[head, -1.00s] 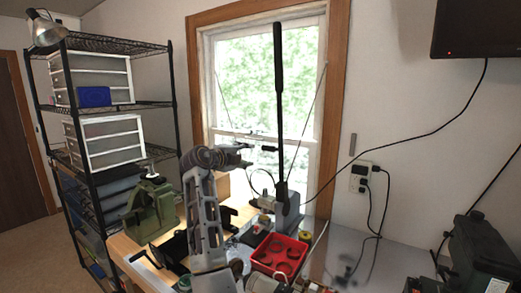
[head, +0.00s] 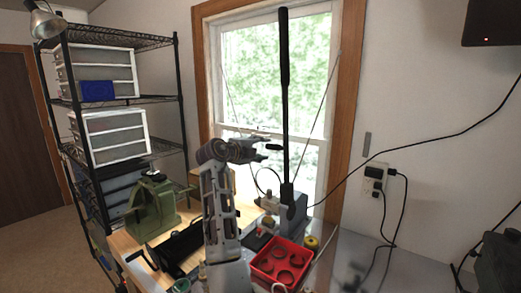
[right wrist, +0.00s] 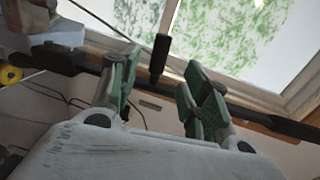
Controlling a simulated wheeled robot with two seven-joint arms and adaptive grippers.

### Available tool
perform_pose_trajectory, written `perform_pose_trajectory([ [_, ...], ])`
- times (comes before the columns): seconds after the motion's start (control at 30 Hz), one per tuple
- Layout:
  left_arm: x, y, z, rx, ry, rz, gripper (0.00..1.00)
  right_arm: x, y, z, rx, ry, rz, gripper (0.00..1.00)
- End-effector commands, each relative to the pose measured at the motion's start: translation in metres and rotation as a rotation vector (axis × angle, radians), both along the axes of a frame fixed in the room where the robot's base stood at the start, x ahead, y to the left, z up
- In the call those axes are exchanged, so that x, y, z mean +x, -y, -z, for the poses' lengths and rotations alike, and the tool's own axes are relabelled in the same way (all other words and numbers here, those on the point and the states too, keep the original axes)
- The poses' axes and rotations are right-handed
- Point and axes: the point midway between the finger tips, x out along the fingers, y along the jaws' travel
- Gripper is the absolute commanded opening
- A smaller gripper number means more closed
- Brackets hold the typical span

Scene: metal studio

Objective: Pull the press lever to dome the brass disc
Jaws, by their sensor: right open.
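The press lever (head: 285,90) is a long black bar that stands nearly upright in front of the window, its thicker grip at the top. It rises from the grey press (head: 293,212) on the bench. My right gripper (head: 268,147) is just left of the lever's lower shaft, at mid height. In the right wrist view its green-padded fingers (right wrist: 158,84) are spread apart and nothing is held. There the lever (right wrist: 282,122) crosses behind the fingertips; contact cannot be told. I cannot make out the brass disc. My left gripper is out of view.
A red tray (head: 280,263) with round wells sits in front of the press. A yellow roll (head: 311,243) lies beside it. A green vise (head: 152,208) and a black wire shelf (head: 118,100) stand to the left. The wall right of the window carries an outlet with cords (head: 375,180).

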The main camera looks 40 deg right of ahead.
Motion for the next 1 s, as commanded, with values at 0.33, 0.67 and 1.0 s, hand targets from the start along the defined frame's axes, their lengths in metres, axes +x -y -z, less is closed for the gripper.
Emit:
perform_pose_trajectory([
  [0.33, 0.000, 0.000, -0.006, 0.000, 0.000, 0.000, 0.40, 0.003, 0.011, 0.001, 0.001, -0.001, 0.001, 0.46],
  [0.67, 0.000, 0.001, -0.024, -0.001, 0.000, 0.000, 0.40, 0.014, 0.047, 0.006, -0.001, -0.002, 0.002, 0.46],
  [1.0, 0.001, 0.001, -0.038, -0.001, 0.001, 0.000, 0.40, 0.023, 0.080, 0.013, -0.001, -0.002, 0.000, 0.46],
])
